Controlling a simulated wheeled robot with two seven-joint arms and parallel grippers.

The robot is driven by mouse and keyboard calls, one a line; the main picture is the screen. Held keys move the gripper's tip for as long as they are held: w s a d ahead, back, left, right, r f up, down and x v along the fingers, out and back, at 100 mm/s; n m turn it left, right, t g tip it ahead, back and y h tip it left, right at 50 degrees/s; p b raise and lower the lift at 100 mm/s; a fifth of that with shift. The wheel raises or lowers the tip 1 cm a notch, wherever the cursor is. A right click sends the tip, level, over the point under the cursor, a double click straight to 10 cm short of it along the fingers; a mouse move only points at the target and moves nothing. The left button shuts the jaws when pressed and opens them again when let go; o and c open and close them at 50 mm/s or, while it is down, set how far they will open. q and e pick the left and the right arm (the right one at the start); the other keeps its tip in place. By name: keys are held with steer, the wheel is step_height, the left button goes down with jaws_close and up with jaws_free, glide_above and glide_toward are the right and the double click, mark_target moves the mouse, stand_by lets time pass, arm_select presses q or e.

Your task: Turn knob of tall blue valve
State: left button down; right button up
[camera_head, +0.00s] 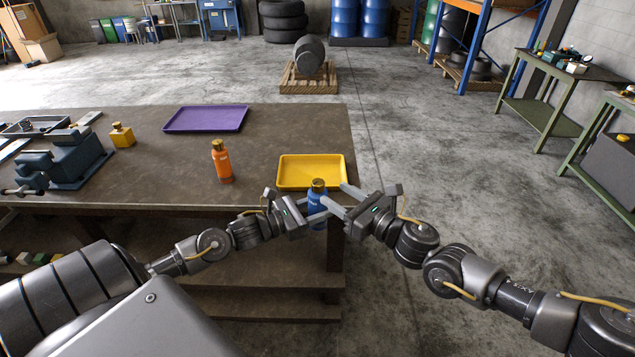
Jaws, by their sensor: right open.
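The tall blue valve (316,207) looks like a small blue bottle with a gold knob (318,185) on top. It is upright at the table's front edge, just in front of the yellow tray, between my two grippers. My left gripper (315,209) comes from the left with its fingers at the blue body and appears to be shut on it; the contact is partly hidden. My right gripper (338,198) is open, its fingers spread, just right of the valve and pointing toward its upper part. I cannot tell whether it touches the valve.
The yellow tray (311,158) lies just behind the valve and looks empty. An orange bottle (222,163) with a gold top stands to the left. A purple tray (206,107), a small yellow bottle (122,136) and a blue-grey vise (75,158) are farther left on the brown table (160,187).

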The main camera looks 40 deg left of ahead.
mark_target(320, 187)
steer(key=a, duration=0.7)
steer(key=shift+w+a, duration=0.25)
steer(key=shift+w, duration=0.15)
steer(key=c, duration=0.9)
steer(key=shift+m+t+h, duration=0.5)
steer(key=shift+m+t, duration=0.6)
steer(key=shift+t, duration=0.55)
steer(key=shift+m+t+h, duration=0.5)
steer(key=shift+m+t, duration=0.6)
steer(key=shift+t, duration=0.55)
steer(key=shift+c, duration=0.2)
steer(key=o, duration=0.9)
steer(key=shift+o, duration=0.2)
steer(key=shift+d, duration=0.1)
